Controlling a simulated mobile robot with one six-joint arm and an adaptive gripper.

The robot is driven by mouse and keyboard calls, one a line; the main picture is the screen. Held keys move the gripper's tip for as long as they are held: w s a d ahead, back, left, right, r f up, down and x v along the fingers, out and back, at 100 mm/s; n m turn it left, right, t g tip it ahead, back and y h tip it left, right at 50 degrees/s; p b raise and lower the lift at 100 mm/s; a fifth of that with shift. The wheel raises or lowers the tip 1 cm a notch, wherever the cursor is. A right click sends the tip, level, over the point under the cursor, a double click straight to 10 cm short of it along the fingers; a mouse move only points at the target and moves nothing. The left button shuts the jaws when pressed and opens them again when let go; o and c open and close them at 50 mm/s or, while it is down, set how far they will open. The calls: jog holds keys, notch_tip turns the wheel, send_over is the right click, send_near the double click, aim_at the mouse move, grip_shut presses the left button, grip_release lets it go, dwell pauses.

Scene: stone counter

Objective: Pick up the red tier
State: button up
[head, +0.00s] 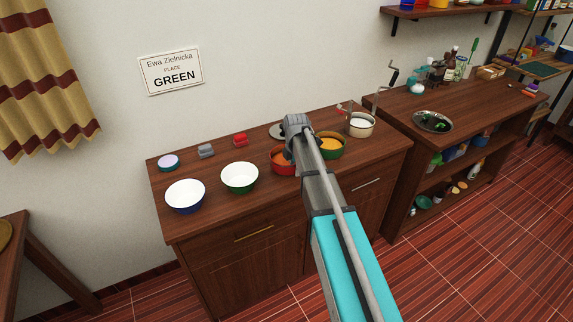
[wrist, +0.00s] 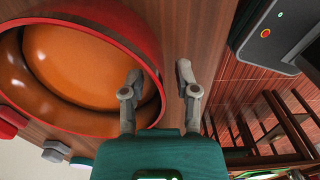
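The red tier looks like the round red bowl (head: 280,168) on the wooden counter, partly hidden behind my arm in the head view. I cannot tell whether either finger touches the rim. In the head view my gripper (head: 298,150) is at the bowl's right side.
A white-lined blue bowl (head: 185,196) and a white-lined green bowl (head: 240,178) stand left. A green bowl with yellow-orange contents (head: 329,145) and a pale pot (head: 361,124) stand right. A small red object (head: 240,140) and a grey one (head: 205,151) lie behind.

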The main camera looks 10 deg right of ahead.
grip_shut()
jog(key=shift+r+p, duration=0.35)
dwell(0.5)
jog(key=shift+r+p, duration=1.35)
jog(key=s+r+p, duration=0.9)
jog(key=s, duration=0.4)
jog(key=shift+s+d+r, duration=0.3)
jog(key=shift+s+d, duration=0.1)
jog(key=shift+p, duration=0.3)
jog(key=shift+s, duration=0.15)
dwell(0.4)
